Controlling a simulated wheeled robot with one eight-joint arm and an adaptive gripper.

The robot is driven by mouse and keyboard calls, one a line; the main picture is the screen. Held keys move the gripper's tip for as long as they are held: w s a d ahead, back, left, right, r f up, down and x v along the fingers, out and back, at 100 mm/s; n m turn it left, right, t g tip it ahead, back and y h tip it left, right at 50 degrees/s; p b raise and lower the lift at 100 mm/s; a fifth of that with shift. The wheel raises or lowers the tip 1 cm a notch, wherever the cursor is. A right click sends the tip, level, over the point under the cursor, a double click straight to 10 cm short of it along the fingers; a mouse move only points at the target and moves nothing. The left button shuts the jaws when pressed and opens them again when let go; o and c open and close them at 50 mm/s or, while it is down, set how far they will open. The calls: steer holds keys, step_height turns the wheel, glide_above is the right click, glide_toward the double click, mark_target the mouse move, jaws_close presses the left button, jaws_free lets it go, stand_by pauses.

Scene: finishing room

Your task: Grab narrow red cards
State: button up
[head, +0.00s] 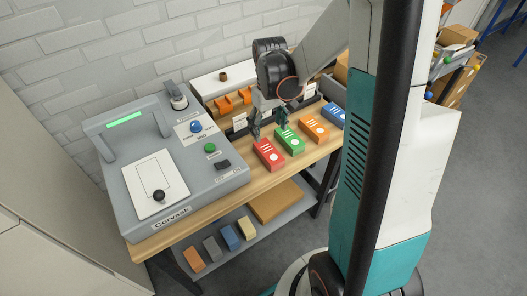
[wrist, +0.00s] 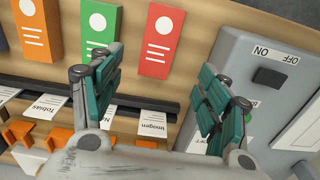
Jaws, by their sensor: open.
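The narrow red card pack (head: 268,154) lies flat on the wooden bench, beside the grey machine. It has a white dot and white lines, and also shows at the top middle of the wrist view (wrist: 160,42). My gripper (head: 268,127) is open and empty, above the bench behind the red and green packs. In the wrist view my gripper (wrist: 158,85) has its teal fingers wide apart, and the red pack lies beyond them, not between them. A green pack (head: 290,140) lies right of the red one in the head view, with a small gap.
An orange pack (head: 313,128) and a blue pack (head: 333,115) continue the row. The grey machine (head: 215,178) borders the red pack's left. Name cards (wrist: 152,122) and orange holders (wrist: 22,133) stand behind. Several small blocks (head: 230,237) lie on the lower shelf.

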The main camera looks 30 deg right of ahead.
mark_target(268, 151)
step_height(268, 151, down, 7)
steer(key=shift+r+b, duration=0.1)
steer(key=shift+b, duration=0.9)
steer(key=shift+s+d+f+b, duration=0.1)
steer(key=shift+f+b, duration=1.25)
steer(key=shift+f, duration=1.4)
steer(key=shift+r, duration=0.1)
steer(key=c, duration=1.3)
